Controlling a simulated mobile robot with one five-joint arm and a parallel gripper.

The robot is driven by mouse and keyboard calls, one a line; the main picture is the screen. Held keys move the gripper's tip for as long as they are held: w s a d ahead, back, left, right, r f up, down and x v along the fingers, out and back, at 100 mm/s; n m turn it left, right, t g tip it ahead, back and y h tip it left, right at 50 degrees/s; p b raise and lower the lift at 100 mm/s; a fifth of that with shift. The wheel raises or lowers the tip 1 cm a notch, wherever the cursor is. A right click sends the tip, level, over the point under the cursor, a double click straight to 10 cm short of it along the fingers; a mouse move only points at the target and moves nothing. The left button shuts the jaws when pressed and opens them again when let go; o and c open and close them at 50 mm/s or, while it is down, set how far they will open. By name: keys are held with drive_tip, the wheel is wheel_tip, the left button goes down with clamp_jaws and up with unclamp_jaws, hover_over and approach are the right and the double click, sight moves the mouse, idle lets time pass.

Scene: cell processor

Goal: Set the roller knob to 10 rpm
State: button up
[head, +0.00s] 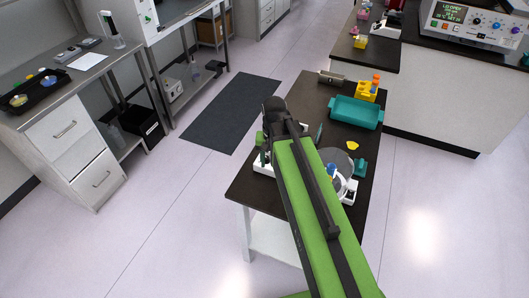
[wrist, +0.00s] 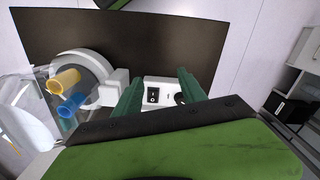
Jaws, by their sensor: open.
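In the wrist view a white device stands on a dark tabletop, with a grey-white ring (wrist: 98,70) at its left. Its small white control panel (wrist: 165,83) shows between my gripper's fingers. The panel carries a black switch (wrist: 153,95) and a dark round knob (wrist: 181,98), partly hidden by the right finger; its setting cannot be read. My gripper (wrist: 160,79) is open and empty, its dark green fingers on either side of the panel. In the head view my arm covers most of the device; a white part (head: 262,166) shows left of it.
A clear container (wrist: 28,115) with yellow (wrist: 66,79) and blue (wrist: 71,104) tubes is close at left in the wrist view. A teal tray (head: 356,112) and yellow rack (head: 367,92) stand at the table's far end. An instrument with display and knobs (head: 480,22) is back right.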

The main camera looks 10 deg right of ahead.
sight(267, 157)
drive_tip(key=w+r+m+p, duration=0.6)
drive_tip(key=w+r+m, duration=0.2)
drive_tip(key=w+m, duration=0.35)
drive_tip(key=f+b, duration=1.7)
drive_tip(key=f, duration=0.1)
drive_tip(key=shift+d+b, duration=0.35)
drive_tip(key=shift+b, duration=0.05)
drive_tip(key=shift+r, duration=0.15)
clamp_jaws()
drive_tip(key=shift+a, duration=0.1)
